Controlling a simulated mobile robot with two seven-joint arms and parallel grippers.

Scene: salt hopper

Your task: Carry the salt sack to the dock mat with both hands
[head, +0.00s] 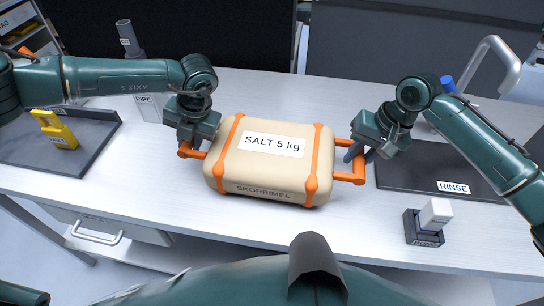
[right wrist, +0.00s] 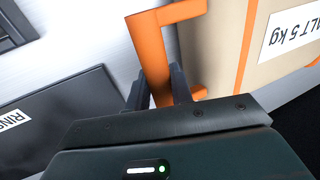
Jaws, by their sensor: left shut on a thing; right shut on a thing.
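The salt sack (head: 268,160) is a beige block with orange straps, orange end handles and a "SALT 5 kg" label. It is at the middle of the white table, slightly tilted in the head view; I cannot tell whether it touches the top. My left gripper (head: 188,145) is shut on its left handle. My right gripper (head: 356,153) is shut on its right handle; the right wrist view shows the orange handle (right wrist: 153,60) between the fingers. No mat is clearly labelled as the dock mat.
A dark tray or mat (head: 92,147) at left carries a yellow object (head: 58,132). A dark panel marked "RINSE" (head: 412,176) lies at right, near a tap (head: 492,48). A white block in a dark holder (head: 424,230) stands at front right. A PIPE-labelled holder (head: 148,107) stands behind my left gripper.

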